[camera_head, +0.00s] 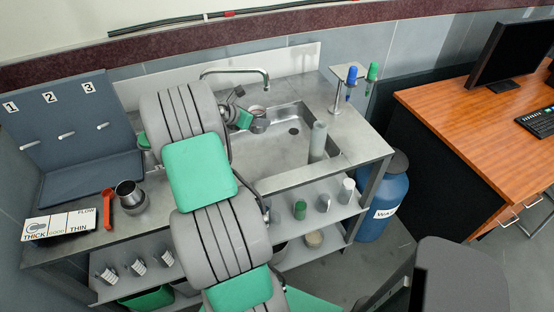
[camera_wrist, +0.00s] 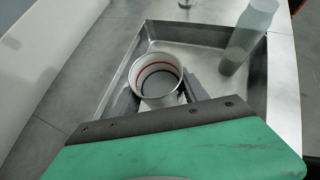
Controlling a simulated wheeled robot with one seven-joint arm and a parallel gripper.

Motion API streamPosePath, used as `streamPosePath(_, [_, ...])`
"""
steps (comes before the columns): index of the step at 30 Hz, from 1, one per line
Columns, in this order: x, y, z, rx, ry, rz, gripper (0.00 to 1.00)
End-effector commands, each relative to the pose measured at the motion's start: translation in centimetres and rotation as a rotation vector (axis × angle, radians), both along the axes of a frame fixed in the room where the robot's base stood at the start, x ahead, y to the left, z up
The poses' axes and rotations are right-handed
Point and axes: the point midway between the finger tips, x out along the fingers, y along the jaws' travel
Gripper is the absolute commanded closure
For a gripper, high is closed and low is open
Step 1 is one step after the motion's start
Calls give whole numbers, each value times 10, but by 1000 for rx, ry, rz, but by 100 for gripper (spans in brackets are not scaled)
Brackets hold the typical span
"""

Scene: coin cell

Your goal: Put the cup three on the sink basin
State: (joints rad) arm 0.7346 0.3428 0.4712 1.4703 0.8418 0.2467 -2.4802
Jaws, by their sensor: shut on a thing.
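A metal cup, cup three (camera_head: 259,125), is held by my gripper (camera_head: 246,119) over the left part of the sink basin (camera_head: 275,172). In the wrist view the cup (camera_wrist: 157,76) is seen from above, mouth up, with a red line around its inside and nothing clearly visible in it. My gripper in the wrist view (camera_wrist: 168,103) is shut on the cup's near side. The basin (camera_wrist: 205,55) spreads behind and right of the cup. Whether the cup's base touches the basin floor cannot be told.
A translucent bottle (camera_head: 318,142) stands in the basin's right part. A faucet (camera_head: 240,72) arches behind. A stand (camera_head: 338,95) holds blue and green items. The basin's middle is clear.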

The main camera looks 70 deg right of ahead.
Motion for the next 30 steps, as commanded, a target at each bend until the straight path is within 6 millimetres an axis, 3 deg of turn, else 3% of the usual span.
streamPosePath(3, [-19,-14,-17,-2,0,-56,100])
streamPosePath(7, [-28,-20,-28,-4,0,-84,100])
streamPosePath(15, [-30,-19,-80,-2,3,-87,100])
streamPosePath(24, [-29,-19,-122,-2,2,-84,100])
streamPosePath(30, [-29,-20,-127,-4,-1,-85,100])
